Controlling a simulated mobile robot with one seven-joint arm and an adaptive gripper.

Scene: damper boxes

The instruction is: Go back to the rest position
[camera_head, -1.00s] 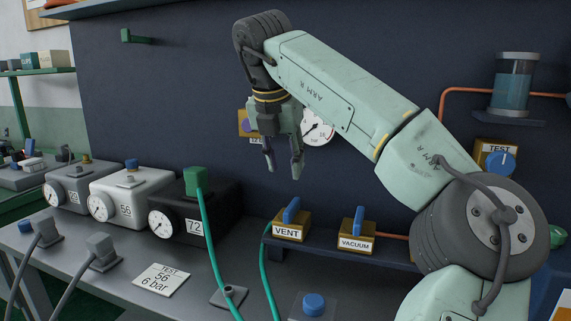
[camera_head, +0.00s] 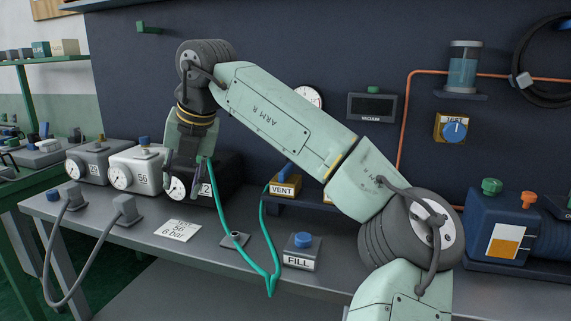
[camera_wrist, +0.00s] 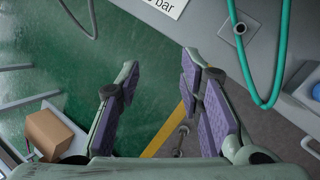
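My gripper (camera_head: 182,186) hangs pointing down in the head view, in front of the black box (camera_head: 226,168) as seen from the camera. In the wrist view my gripper (camera_wrist: 160,64) is open, its two purple-padded fingers spread with nothing between them. Below the fingers is green floor (camera_wrist: 150,50) with a yellow stripe, and the bench (camera_wrist: 235,60) lies at the upper right. The arm reaches up and left from its shoulder and bends down at the wrist. The black box and its label are partly hidden behind the gripper.
A white box (camera_head: 140,172) and a grey box (camera_head: 88,165) stand left of the black one. A green hose (camera_head: 269,250) loops over the bench front. The FILL button (camera_head: 302,250), VENT valve (camera_head: 284,186) and test card (camera_head: 178,231) are nearby. A blue pump (camera_head: 497,225) stands right.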

